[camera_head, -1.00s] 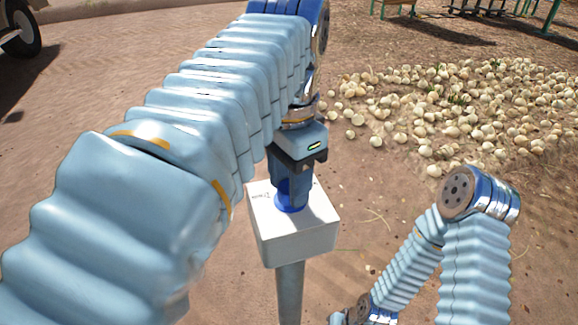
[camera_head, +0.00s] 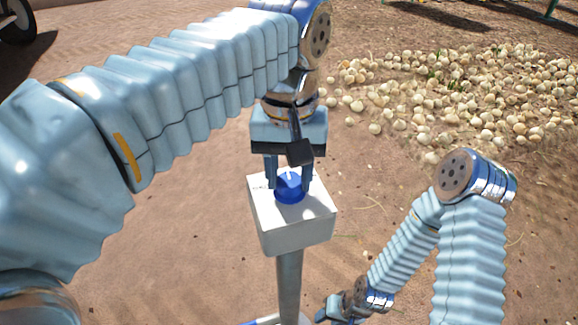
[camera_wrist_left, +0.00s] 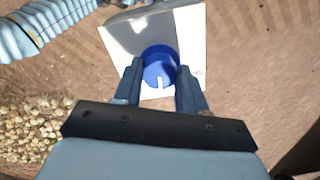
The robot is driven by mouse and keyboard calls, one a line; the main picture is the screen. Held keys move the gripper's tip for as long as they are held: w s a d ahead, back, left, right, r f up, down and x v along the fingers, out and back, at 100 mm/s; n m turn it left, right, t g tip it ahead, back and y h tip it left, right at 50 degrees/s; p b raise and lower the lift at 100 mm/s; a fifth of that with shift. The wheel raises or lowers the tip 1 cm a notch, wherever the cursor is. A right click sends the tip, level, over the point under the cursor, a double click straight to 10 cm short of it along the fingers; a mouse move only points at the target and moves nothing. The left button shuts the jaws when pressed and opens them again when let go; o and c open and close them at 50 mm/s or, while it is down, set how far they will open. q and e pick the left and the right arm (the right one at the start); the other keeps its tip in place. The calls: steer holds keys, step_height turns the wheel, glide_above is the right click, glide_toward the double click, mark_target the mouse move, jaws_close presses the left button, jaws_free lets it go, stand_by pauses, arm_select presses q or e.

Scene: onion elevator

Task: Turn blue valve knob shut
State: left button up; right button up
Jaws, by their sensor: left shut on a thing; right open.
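The blue valve knob (camera_head: 290,188) sits on top of a white box (camera_head: 295,235) on a grey post. My left gripper (camera_head: 289,182) points down over it, shut on the knob with one finger at each side. In the left wrist view the knob (camera_wrist_left: 157,68) lies between the two fingertips, and a white line on its top points toward the palm. In the head view this line points to the far side. My right gripper (camera_head: 336,308) is low near the bottom edge, open and away from the box; its fingers are hard to make out.
A wide heap of onions (camera_head: 440,95) lies on the ground at the back right. A dark wheel (camera_head: 18,18) shows at the far left. The bare dirt around the post is free.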

mark_target(291, 180)
arm_select(q)
steer(key=n+p, duration=0.1)
steer(key=n, duration=0.2)
steer(key=shift+r+n, duration=0.1)
steer(key=shift+n, duration=0.2)
steer(key=n+p, duration=0.1)
steer(key=n, duration=0.2)
steer(key=shift+n, duration=0.3)
steer(key=n+p, duration=0.1)
steer(key=n, duration=0.5)
steer(key=shift+w+d+p, duration=0.1)
steer(key=shift+p, duration=0.3)
steer(key=o, duration=1.1)
steer(key=shift+c, duration=0.2)
step_height(291, 180, up, 14)
steer(key=shift+f, duration=0.2)
